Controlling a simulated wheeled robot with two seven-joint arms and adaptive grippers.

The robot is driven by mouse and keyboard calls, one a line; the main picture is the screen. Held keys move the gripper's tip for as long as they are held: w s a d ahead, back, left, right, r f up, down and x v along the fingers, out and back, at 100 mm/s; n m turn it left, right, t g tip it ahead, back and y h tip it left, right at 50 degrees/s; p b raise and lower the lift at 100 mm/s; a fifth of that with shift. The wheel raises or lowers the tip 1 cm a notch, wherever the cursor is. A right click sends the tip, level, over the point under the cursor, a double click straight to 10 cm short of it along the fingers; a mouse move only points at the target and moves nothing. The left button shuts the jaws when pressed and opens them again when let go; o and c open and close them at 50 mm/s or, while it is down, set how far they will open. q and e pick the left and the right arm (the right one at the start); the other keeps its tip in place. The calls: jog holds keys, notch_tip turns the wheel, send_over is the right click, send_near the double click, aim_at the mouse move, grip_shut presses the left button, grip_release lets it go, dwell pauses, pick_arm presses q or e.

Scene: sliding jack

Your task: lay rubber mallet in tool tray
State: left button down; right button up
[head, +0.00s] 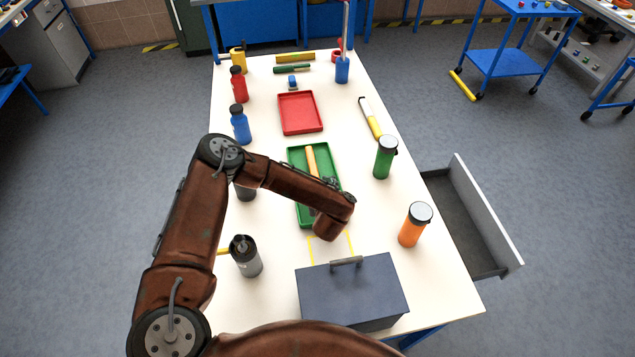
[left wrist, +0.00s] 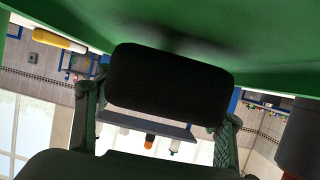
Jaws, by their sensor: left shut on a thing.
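A mallet with a light wooden handle (head: 311,160) is at the green tray (head: 294,154) in the middle of the table. The handle lies lengthwise over the tray's inside. My left gripper (head: 330,184) is over the tray's near part, largely covered by my arm. In the left wrist view the black mallet head (left wrist: 168,78) sits between the two fingers, and the gripper is shut on it. A green surface, apparently the tray, fills the top of that view, close to the head. I cannot tell whether the head touches the tray floor. My right gripper is not in view.
An empty red tray (head: 301,112) lies behind the green one. A green bottle (head: 385,160) and an orange bottle (head: 412,226) stand to the right, and several bottles to the left. A grey box (head: 350,290) stands in front. An open drawer (head: 470,220) sticks out at right.

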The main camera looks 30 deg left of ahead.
pick_arm(q)
jog(key=shift+w+f, duration=0.1)
jog(key=shift+f, duration=0.5)
jog(key=c, duration=0.5)
grip_release()
jog(key=shift+p+v, duration=0.55)
jog(key=shift+v, duration=3.3)
